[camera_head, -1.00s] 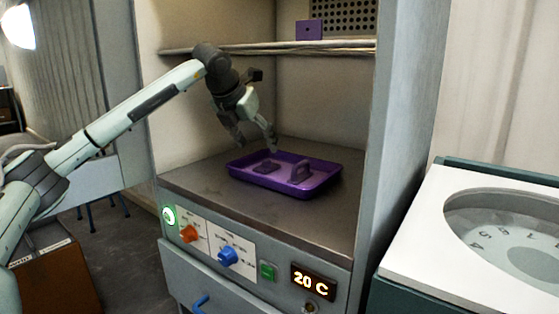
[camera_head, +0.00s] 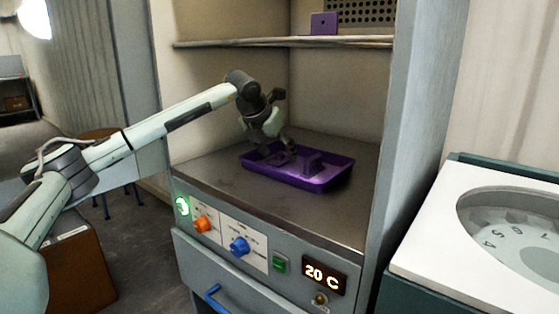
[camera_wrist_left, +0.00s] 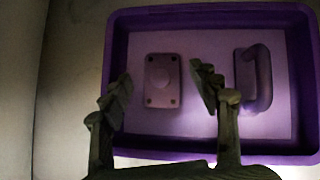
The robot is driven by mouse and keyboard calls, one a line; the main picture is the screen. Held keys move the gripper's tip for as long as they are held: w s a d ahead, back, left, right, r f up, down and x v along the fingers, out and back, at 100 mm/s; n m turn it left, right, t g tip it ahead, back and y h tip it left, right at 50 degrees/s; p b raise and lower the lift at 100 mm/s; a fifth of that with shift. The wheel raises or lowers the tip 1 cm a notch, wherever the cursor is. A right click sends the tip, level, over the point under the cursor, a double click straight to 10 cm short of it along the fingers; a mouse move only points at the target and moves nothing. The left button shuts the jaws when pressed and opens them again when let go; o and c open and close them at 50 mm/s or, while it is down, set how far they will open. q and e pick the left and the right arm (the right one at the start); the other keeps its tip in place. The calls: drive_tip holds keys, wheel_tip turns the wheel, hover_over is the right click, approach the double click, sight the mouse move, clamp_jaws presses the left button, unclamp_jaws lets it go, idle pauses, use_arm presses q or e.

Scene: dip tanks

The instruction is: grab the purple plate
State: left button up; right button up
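A small purple plate (camera_wrist_left: 162,80) with dark corner holes and a round middle lies flat in the purple tray (camera_wrist_left: 210,16). In the head view, my left gripper (camera_head: 272,151) reaches down into the left part of the tray and partly hides what lies there. In the left wrist view, my left gripper (camera_wrist_left: 162,92) is open, with one finger on each side of the plate. No contact with the plate shows. My right gripper is in neither view.
A purple handle-shaped piece (camera_wrist_left: 255,78) is in the tray right of the plate. The tray rests on the cabinet's metal floor (camera_head: 230,195). A shelf (camera_head: 285,42) above holds another purple piece (camera_head: 324,23). Cabinet walls enclose the sides.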

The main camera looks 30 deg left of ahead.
use_arm(q)
drive_tip(key=c, duration=1.1)
drive_tip(key=shift+r, duration=0.1)
